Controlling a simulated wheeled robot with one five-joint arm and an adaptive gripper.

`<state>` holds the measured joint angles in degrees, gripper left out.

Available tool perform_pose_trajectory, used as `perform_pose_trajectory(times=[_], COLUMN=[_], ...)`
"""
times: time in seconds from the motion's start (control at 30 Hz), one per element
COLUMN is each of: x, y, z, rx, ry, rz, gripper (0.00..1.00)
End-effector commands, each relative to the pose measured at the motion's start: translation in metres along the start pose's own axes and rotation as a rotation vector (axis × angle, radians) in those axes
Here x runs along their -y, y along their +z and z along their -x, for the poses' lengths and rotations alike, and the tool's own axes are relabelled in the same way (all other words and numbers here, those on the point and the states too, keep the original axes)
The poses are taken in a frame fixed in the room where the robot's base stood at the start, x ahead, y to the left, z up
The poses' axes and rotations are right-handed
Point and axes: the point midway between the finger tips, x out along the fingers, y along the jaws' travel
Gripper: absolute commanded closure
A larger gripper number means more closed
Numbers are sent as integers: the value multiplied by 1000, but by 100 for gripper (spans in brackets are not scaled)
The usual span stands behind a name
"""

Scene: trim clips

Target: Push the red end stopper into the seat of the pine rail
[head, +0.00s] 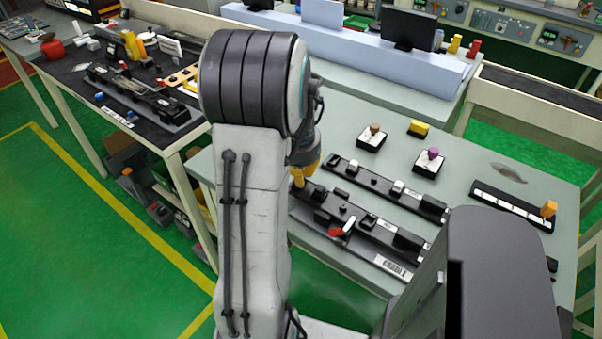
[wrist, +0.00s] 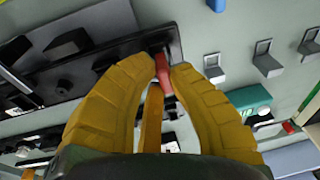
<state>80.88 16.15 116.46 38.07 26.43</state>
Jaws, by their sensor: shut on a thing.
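My gripper (wrist: 163,82) is shut on a small red piece, the red end stopper (wrist: 163,72), between its yellow fingertips. In the wrist view the stopper is beside the end of a long dark rail-like fixture (wrist: 120,50); I cannot tell whether they touch. In the head view my gripper (head: 301,180) is at the left end of two dark fixtures, and the stopper is hidden there. The nearer fixture (head: 318,214) carries a label reading like "CRADLE". I cannot make out a pine-coloured rail or its seat on these fixtures.
A red-and-white lever (head: 343,229) stands up from the nearer fixture. The farther fixture (head: 375,184) carries several small blocks.

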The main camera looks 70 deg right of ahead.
Motion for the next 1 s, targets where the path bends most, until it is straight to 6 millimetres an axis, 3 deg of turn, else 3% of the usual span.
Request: perform_pose_trajectory(times=[0.63,0.67,0.7,0.9,1.0], x=[-1,-1,-1,-1,-1], y=[2,2,2,2,2], z=[-15,-14,-14,-14,-14], rx=[0,0,0,0,0], ry=[0,0,0,0,0], rz=[0,0,0,0,0], gripper=[100,84,80,62,62])
